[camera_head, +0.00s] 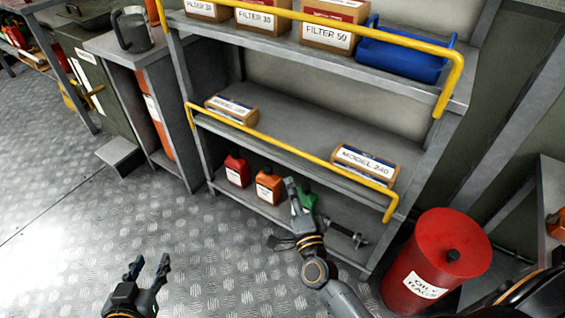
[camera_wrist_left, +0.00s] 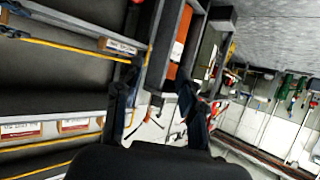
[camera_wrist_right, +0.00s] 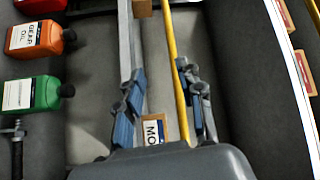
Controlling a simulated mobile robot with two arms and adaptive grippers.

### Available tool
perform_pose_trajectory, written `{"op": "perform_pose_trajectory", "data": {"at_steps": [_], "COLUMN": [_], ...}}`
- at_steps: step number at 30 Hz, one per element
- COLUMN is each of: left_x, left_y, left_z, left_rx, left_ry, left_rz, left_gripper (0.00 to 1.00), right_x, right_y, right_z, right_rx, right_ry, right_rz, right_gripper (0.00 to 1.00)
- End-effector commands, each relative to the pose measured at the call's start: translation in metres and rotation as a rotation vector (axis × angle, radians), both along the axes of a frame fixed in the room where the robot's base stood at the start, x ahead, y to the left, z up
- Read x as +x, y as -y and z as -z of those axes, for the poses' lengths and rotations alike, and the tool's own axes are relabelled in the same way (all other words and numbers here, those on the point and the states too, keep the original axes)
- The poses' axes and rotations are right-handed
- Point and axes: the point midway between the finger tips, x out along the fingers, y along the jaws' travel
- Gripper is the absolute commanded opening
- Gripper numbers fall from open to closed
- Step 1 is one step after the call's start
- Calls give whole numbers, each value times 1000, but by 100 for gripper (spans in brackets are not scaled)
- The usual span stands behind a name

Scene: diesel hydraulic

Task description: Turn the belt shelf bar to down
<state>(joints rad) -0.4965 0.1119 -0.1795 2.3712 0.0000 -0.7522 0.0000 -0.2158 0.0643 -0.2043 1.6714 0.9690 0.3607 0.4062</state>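The belt shelf bar (camera_head: 290,147) is a yellow rail with bent ends along the front of the middle shelf (camera_head: 270,125). It stands raised above the shelf's front edge, in front of the belt boxes. In the right wrist view the bar (camera_wrist_right: 175,70) runs lengthwise in the gap between the fingers, close to the right-hand finger. My right gripper (camera_head: 284,212) is open, in front of the shelf below the bar's middle; I see no grip on the bar. My left gripper (camera_head: 149,266) is open and empty over the floor, away from the shelf.
A second yellow bar (camera_head: 340,22) fronts the top shelf with filter boxes and a blue bin (camera_head: 400,55). Red, orange and green jugs (camera_head: 268,186) stand on the bottom shelf. A red drum (camera_head: 435,255) stands at the right.

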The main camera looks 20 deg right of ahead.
Motion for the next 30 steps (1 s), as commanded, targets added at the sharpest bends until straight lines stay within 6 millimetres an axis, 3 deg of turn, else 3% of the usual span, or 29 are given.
{"op": "perform_pose_trajectory", "data": {"at_steps": [8, 21, 30], "left_x": [-2, 16, 20], "left_y": [1, 12, 17], "left_z": [-25, -69, -99], "left_rx": [-16, -79, -120], "left_ry": [73, 330, 486], "left_rz": [2, 19, 28], "left_gripper": [40, 40, 40], "right_x": [14, 101, 135], "right_y": [8, 17, 21], "right_z": [-18, -28, -33], "right_rx": [80, 76, 75], "right_ry": [63, 60, 58], "right_rz": [25, 24, 23], "right_gripper": [37, 37, 37]}}
